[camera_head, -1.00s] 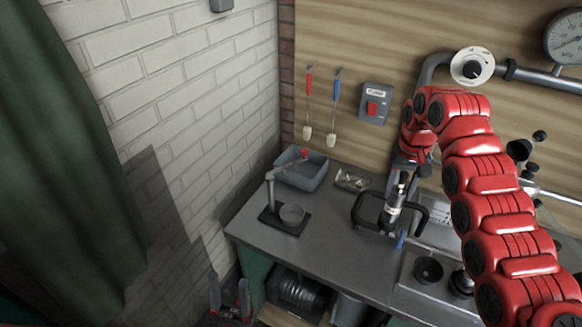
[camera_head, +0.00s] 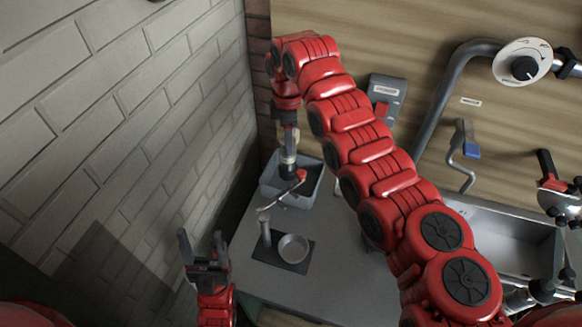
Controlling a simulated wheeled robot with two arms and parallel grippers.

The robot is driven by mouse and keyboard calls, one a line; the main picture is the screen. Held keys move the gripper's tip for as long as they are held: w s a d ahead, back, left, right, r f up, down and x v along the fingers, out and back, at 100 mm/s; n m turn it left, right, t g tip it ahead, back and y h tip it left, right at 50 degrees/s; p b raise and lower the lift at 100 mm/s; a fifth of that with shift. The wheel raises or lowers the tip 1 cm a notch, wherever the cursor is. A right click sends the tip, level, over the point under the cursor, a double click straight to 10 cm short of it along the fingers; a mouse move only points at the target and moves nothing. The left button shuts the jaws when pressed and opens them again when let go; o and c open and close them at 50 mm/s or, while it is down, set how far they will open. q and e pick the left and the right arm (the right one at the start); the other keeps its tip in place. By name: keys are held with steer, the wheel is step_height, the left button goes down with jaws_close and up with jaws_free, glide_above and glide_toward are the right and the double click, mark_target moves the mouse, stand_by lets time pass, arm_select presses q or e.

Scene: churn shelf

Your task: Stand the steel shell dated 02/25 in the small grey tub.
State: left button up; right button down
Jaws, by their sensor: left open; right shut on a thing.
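The grey tub (camera_head: 313,186) stands on the bench by the brick wall, in the middle of the head view. My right gripper (camera_head: 289,136) points down over the tub and is shut on a slim upright steel shell (camera_head: 288,160) with a pale band. The shell's dark lower end overlaps the tub's opening; I cannot tell whether it touches the floor of the tub. Its date is too small to read. My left gripper (camera_head: 203,248) is open and empty, in front of the bench at the lower left.
A stand (camera_head: 266,233) with a red-knobbed arm and a round pan (camera_head: 292,247) sits close in front of the tub, its arm crossing the tub's front. My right arm covers much of the bench. A metal sink-like trough (camera_head: 505,235) is at the right.

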mark_target(289, 163)
steer(key=f, duration=0.1)
steer(key=f+p, duration=0.1)
steer(key=f, duration=0.1)
steer(key=f+p, duration=0.1)
steer(key=shift+s+d+f, duration=0.15)
steer(key=shift+s+f, duration=0.1)
steer(key=shift+s, duration=0.1)
step_height(289, 163, down, 3)
steer(key=shift+w+f+p, duration=0.1)
steer(key=shift+w+p, duration=0.05)
steer(key=shift+p, duration=0.7)
steer(key=shift+f, duration=0.4)
steer(key=shift+c, duration=1.4)
jaws_free()
steer(key=shift+f, duration=0.15)
